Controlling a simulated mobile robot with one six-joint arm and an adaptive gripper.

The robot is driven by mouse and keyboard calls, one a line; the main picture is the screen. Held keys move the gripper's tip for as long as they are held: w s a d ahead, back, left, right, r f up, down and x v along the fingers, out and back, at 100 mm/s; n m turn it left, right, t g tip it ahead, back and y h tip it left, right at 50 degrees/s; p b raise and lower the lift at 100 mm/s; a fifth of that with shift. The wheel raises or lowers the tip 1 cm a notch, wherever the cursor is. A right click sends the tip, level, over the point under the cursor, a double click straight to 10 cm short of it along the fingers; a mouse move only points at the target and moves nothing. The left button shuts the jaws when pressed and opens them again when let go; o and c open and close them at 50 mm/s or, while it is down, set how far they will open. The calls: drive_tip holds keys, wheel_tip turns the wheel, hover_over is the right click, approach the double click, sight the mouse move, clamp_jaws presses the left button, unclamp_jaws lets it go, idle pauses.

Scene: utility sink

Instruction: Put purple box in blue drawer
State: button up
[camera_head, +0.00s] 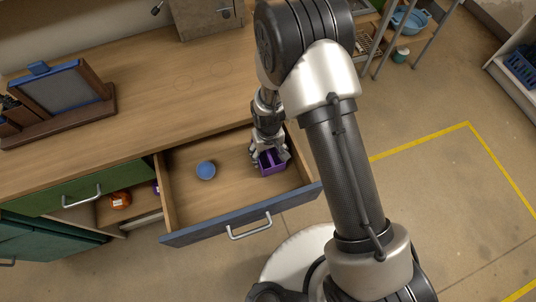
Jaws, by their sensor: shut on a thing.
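The blue drawer (222,231) is pulled open below the wooden counter, with a grey-blue front and a silver handle. The purple box (272,168) is inside the drawer area at its right side. My gripper (269,157) points down over the drawer and is shut on the purple box. I cannot tell whether the box touches the drawer floor. My gripper's fingers hide part of the box.
A small blue round bowl (205,170) lies in the drawer left of the box. A green drawer (85,187) and an open shelf with an orange item (120,200) are at the left. A framed board (62,90) stands on the counter. The counter's middle is clear.

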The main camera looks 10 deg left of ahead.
drive_tip(key=shift+f, duration=0.1)
drive_tip(key=o, duration=1.1)
drive_tip(key=shift+f, duration=0.15)
wheel_tip(320, 180, up, 12)
drive_tip(key=p, duration=0.4)
drive_tip(key=shift+r, duration=0.2)
wheel_tip(320, 180, up, 12)
drive_tip(key=m+t, duration=0.1)
drive_tip(key=m, duration=0.1)
hover_over(268, 152)
drive_tip(key=w+d, duration=0.2)
drive_tip(key=d, duration=0.3)
drive_tip(key=s+d+r+t, duration=0.1)
drive_tip(key=s+d+r, duration=0.1)
drive_tip(key=d+r, duration=0.45)
drive_tip(key=s+d+r+m+t, duration=0.2)
drive_tip(key=s+d+r+m, duration=0.2)
drive_tip(key=s+d+r, duration=0.7)
drive_tip(key=s+r, duration=0.3)
drive_tip(key=s, duration=0.1)
drive_tip(key=shift+s+t, duration=0.3)
